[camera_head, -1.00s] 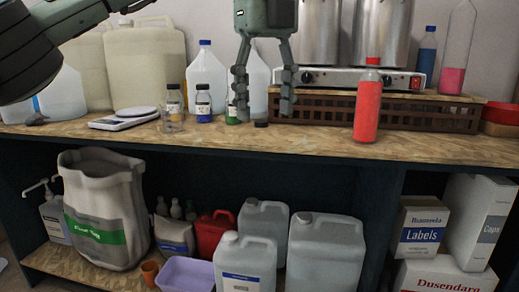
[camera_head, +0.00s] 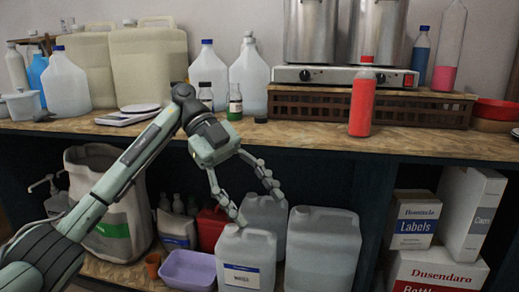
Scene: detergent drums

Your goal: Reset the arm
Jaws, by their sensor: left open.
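My left arm comes in from the lower left, and its gripper (camera_head: 256,207) hangs in front of the lower shelf, below the bench edge. The gripper points down and to the right. Its fingers are spread apart and nothing shows between them. In the picture the fingertips overlap the translucent canisters; I cannot tell how near they are in depth. My right gripper is out of view.
The wooden bench (camera_head: 300,136) holds a red bottle (camera_head: 362,101), clear jugs (camera_head: 248,75), a green-bottomed small bottle (camera_head: 235,106) and a scale (camera_head: 125,118). Below stand canisters (camera_head: 322,249), a labelled canister (camera_head: 246,250), a lilac tub (camera_head: 187,272) and boxes (camera_head: 417,222).

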